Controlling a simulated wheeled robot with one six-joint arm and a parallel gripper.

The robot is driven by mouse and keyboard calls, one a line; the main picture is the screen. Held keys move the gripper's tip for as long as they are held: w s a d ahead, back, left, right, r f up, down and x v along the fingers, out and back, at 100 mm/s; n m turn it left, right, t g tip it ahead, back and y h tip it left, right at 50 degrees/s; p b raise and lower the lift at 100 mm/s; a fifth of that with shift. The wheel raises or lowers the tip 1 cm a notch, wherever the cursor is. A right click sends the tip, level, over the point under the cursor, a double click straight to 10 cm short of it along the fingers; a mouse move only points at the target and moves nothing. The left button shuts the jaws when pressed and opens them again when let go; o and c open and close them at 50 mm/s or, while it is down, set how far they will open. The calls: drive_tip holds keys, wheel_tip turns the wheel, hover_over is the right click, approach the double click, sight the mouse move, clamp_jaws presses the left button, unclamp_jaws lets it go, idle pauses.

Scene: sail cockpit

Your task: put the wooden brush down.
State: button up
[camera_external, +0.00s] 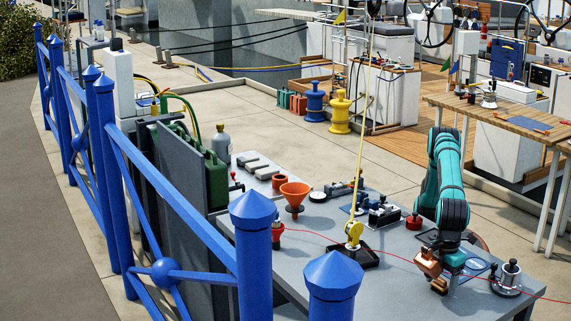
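My teal and black arm reaches down over the right part of the grey table (330,262). My gripper (436,274) is low over the table's front right, with copper-brown parts at its end. From this view I cannot tell whether these are fingers or a held object, nor whether the gripper is open or shut. I cannot pick out the wooden brush for certain; it may be hidden at the gripper.
A silver-and-black fitting (508,278) stands close right of the gripper. A yellow pulley (354,232) on a dark tray, an orange funnel (295,193) and a red knob (413,222) stand left. A thin red line crosses the table. Blue railing stands left.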

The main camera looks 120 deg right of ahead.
sight(441, 278)
wheel_tip(441, 278, up, 12)
idle(0.7)
drive_tip(key=shift+d+r, duration=0.1)
drive_tip(key=shift+r, duration=0.1)
drive_tip(key=d+r+t+y, duration=0.1)
drive_tip(key=d+r+t, duration=0.1)
drive_tip(key=d+r, duration=0.5)
drive_tip(key=d+r+t+y, duration=0.1)
drive_tip(key=d+r, duration=0.2)
drive_tip(key=d, duration=0.9)
drive_tip(key=d+r+t+y, duration=0.1)
drive_tip(key=d+r+t, duration=0.1)
drive_tip(key=d+r, duration=0.5)
drive_tip(key=s+d+r+t, duration=0.15)
drive_tip(key=s+d, duration=0.35)
drive_tip(key=d, duration=0.5)
drive_tip(key=s+d+t, duration=0.3)
drive_tip(key=s+d, duration=0.2)
drive_tip(key=d, duration=0.5)
drive_tip(key=s+d+f+t+h, duration=0.1)
drive_tip(key=s+d+f+t, duration=0.3)
drive_tip(key=s+d, duration=0.5)
drive_tip(key=s+d+f+t+h, duration=0.2)
drive_tip(key=s+d+f+t, duration=0.2)
drive_tip(key=s+d, duration=0.6)
drive_tip(key=s, duration=0.6)
drive_tip(key=shift+d, duration=0.15)
